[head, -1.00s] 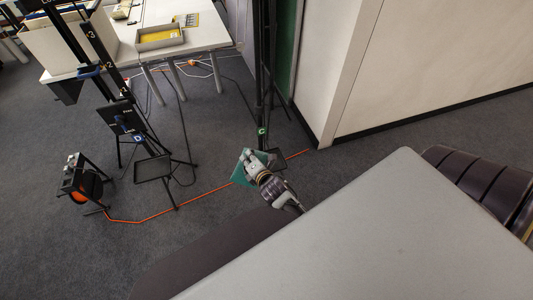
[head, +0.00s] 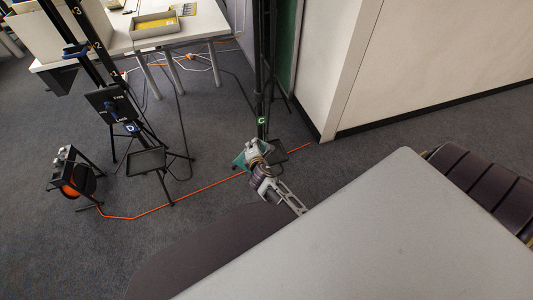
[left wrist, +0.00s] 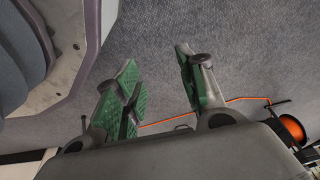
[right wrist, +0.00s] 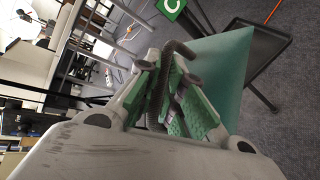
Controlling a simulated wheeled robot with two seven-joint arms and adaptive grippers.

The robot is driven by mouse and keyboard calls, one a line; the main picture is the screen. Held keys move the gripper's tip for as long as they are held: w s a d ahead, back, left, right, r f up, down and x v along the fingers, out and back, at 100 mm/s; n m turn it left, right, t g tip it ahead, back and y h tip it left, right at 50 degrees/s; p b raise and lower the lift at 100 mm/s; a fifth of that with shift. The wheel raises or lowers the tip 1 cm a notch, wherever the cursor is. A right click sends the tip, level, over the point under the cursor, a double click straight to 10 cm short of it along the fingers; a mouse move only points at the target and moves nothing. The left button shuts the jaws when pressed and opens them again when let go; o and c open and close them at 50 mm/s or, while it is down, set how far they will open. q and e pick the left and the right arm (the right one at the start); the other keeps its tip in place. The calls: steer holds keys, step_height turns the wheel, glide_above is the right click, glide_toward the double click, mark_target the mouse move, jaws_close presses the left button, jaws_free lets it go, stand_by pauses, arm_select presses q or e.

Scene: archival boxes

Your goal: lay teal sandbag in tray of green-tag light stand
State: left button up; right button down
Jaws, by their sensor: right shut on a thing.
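The teal sandbag (head: 240,161) hangs from my right gripper (head: 256,150). In the right wrist view that gripper (right wrist: 172,85) is shut on the bag's dark strap, and the teal body (right wrist: 228,70) hangs beside the fingers. The green-tag light stand (head: 261,85) has a green C tag (head: 261,121); its dark tray (head: 281,149) is low, just right of the gripper and partly hidden by it. The tray (right wrist: 270,52) also shows beside the bag in the right wrist view. I cannot tell whether bag and tray touch. My left gripper (left wrist: 157,62) is open and empty above the carpet.
A second stand with a blue D tag (head: 131,127) and its own tray (head: 147,161) stands left. A white wall (head: 410,55) is right.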

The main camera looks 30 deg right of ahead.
steer(key=w+d+f+m+h+b, duration=0.1)
steer(key=d+b, duration=0.1)
steer(key=w+d+f+m+g+h+b, duration=0.1)
steer(key=w+d+f+b, duration=0.1)
steer(key=w+d+f+m+g+h+b, duration=0.1)
steer(key=w+d+f+b, duration=0.1)
arm_select(q)
steer(key=w+d+r+t+h+b, duration=0.1)
steer(key=w+d+r+b, duration=0.1)
steer(key=r, duration=0.6)
steer(key=w+d+r+h+b, duration=0.1)
steer(key=d+r+b, duration=0.3)
steer(key=r, duration=0.5)
steer(key=shift+w+d+r+t+h+b, duration=0.15)
steer(key=shift+w+d+t+h+b, duration=0.3)
steer(key=shift+d, duration=0.9)
arm_select(e)
steer(key=w+d+f+m+g+h, duration=0.1)
steer(key=w+d+m+g+h, duration=0.2)
steer(key=d+m, duration=0.1)
steer(key=shift+d+g, duration=0.3)
steer(key=shift+d, duration=0.6)
arm_select(q)
steer(key=shift+w, duration=0.15)
arm_select(e)
steer(key=shift+w+f, duration=0.1)
